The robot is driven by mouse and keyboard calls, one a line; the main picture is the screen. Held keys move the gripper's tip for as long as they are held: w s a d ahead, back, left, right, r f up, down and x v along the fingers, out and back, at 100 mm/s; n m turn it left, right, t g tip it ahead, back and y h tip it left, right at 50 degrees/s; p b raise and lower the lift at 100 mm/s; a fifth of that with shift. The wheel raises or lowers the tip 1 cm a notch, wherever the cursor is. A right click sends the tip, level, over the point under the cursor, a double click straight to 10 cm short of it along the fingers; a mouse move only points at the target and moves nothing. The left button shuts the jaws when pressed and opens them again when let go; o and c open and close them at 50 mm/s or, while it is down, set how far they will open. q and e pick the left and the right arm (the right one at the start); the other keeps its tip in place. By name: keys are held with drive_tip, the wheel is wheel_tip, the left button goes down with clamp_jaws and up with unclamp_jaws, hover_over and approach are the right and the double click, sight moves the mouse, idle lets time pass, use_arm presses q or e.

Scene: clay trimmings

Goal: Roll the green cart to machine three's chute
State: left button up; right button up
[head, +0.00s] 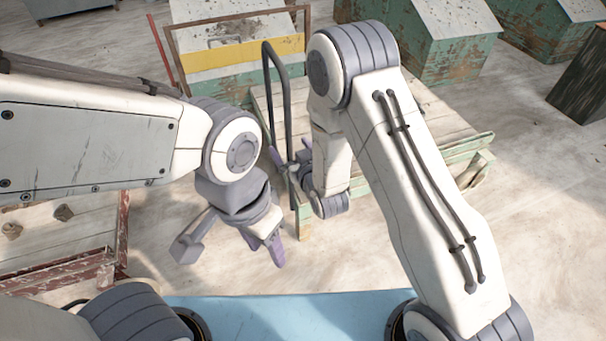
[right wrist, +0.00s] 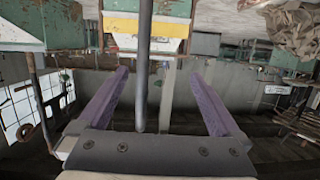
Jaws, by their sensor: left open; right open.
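The green cart (head: 466,150) stands in the middle of the head view, with a worn plank deck and chipped green edges. My right arm hides part of it. Its dark tubular push handle (head: 268,70) rises at the deck's left end. My right gripper (head: 292,160) is open at the handle. In the right wrist view, a handle bar (right wrist: 143,65) stands upright between the two spread purple fingers, with gaps on both sides. My left gripper (head: 271,245) is open and empty, left of and nearer than the cart. Which machine is number three cannot be told.
A machine with a yellow band (head: 240,57) stands behind the cart, with a reddish frame before it. Green-based machines (head: 445,45) stand at the back right. A red-framed cart (head: 60,270) is at lower left. Pale floor (head: 545,200) is clear at right.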

drive_tip(key=t+b, duration=0.2)
approach(290, 136)
drive_tip(key=f+t, duration=0.1)
use_arm(q)
drive_tip(key=shift+f+b, duration=1.2)
drive_tip(key=shift+f, duration=1.7)
use_arm(e)
drive_tip(key=shift+x, duration=5.55)
drive_tip(key=shift+a, duration=0.1)
clamp_jaws()
